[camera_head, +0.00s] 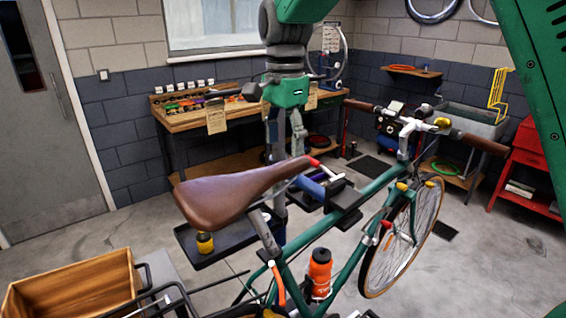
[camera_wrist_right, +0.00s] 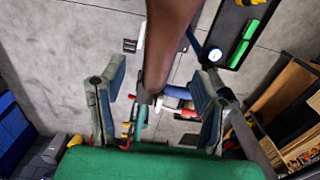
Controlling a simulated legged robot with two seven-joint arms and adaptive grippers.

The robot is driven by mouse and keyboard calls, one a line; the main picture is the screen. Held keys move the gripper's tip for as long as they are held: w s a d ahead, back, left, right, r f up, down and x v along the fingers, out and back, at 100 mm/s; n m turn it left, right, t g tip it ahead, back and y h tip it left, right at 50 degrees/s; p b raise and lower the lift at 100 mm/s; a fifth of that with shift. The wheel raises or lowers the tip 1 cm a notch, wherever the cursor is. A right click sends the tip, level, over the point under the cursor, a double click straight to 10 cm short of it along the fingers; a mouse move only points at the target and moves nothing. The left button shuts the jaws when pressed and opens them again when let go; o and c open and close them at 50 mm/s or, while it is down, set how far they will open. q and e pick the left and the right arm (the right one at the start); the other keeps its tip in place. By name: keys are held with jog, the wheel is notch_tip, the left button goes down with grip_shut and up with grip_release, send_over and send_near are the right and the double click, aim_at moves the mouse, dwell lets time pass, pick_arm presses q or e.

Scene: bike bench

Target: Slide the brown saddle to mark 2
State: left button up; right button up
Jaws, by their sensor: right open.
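The brown saddle (camera_head: 225,195) sits on top of the green bike (camera_head: 340,205) in the middle of the head view, its nose pointing right and away. My right gripper (camera_head: 287,140) hangs point down just above and beyond the front half of the saddle. In the right wrist view the gripper (camera_wrist_right: 158,78) is open, and the narrow part of the saddle (camera_wrist_right: 165,45) shows between its two fingers, with gaps on both sides. I cannot tell how far it is below the fingertips. I cannot read any numbered mark. My left gripper is not in view.
A wooden crate (camera_head: 75,287) stands at lower left. A dark tray (camera_head: 215,250) with a yellow-labelled jar (camera_head: 205,243) is below the saddle. An orange bottle (camera_head: 320,272) is on the frame. A workbench (camera_head: 200,118) is behind; a red cabinet (camera_head: 530,150) is right.

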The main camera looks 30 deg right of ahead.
aim_at(282, 163)
jog(key=f, duration=0.4)
jog(key=shift+w+f, duration=0.2)
jog(key=shift+s+a+f, duration=0.1)
jog(key=shift+a+f, duration=0.15)
jog(key=shift+f, duration=0.25)
